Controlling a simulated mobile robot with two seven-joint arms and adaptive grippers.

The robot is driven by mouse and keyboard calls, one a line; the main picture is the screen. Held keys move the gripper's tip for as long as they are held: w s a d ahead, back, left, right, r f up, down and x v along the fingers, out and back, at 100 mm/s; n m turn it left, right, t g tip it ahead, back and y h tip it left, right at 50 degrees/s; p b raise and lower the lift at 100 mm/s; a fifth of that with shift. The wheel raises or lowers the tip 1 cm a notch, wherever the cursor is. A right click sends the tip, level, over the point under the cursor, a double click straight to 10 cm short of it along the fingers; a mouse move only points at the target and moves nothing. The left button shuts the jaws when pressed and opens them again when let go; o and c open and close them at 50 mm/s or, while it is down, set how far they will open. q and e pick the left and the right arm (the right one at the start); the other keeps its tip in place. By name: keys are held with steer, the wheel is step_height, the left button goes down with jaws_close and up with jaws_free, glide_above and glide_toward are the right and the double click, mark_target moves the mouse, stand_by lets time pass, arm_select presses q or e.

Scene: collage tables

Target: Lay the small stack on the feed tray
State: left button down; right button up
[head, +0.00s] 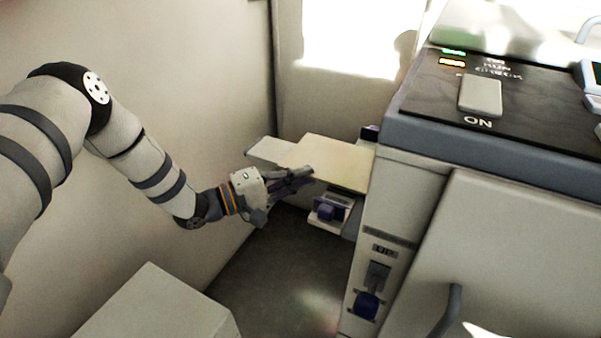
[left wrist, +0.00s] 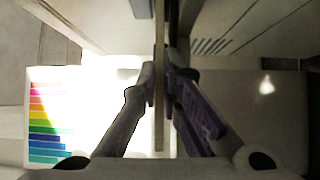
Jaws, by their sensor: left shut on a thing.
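A thin, flat, cream-coloured small stack (head: 335,160) is held level beside the left side of the copier in the head view. My left gripper (head: 304,176) is shut on its near left edge. In the left wrist view the stack (left wrist: 159,110) shows edge-on as a thin strip between the two fingers of the gripper (left wrist: 160,82). The pale grey feed tray (head: 266,149) sticks out past the stack's left end, and the stack covers most of it. I cannot tell whether the stack touches the tray. My right gripper is not in view.
The large grey copier (head: 385,200) with a dark control panel fills the right. A blue-and-grey fitting (head: 330,209) sits just below the stack. A pale box-like surface (head: 155,308) stands at the lower left. Walls close in behind; open floor (head: 275,260) lies below the gripper.

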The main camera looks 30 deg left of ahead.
arm_select(q)
steer(key=shift+s+f, duration=0.15)
steer(key=shift+f, duration=0.4)
steer(key=c, duration=1.7)
jaws_free()
steer(key=shift+f, duration=0.2)
steer(key=shift+r, duration=0.15)
steer(key=v, duration=1.2)
